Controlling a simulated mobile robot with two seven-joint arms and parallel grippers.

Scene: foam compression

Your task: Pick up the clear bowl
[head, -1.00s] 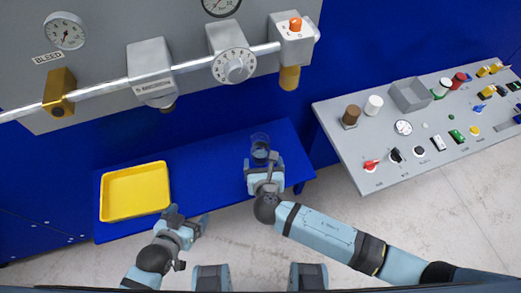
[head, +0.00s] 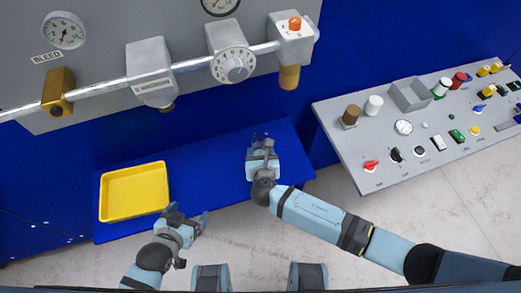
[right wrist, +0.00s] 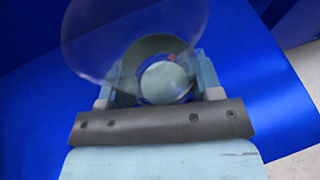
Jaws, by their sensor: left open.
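The clear bowl (right wrist: 105,40) is see-through and spreads across the top of the right wrist view, between and beyond the fingers. In the head view it is mostly hidden behind my right gripper (head: 262,148), at the right end of the blue shelf. My right gripper (right wrist: 163,82) has its fingers apart, one on each side of a dark ring and a pale round disc seen by the bowl. I cannot tell if the fingers press on it. My left gripper (head: 190,220) is open and empty, in front of the shelf beside the yellow tray.
A yellow tray (head: 103,196) sits at the left of the blue shelf (head: 210,168); the middle of the shelf is clear. A grey control panel (head: 365,140) stands to the right. A pipe with valves and knobs (head: 233,66) runs above the shelf.

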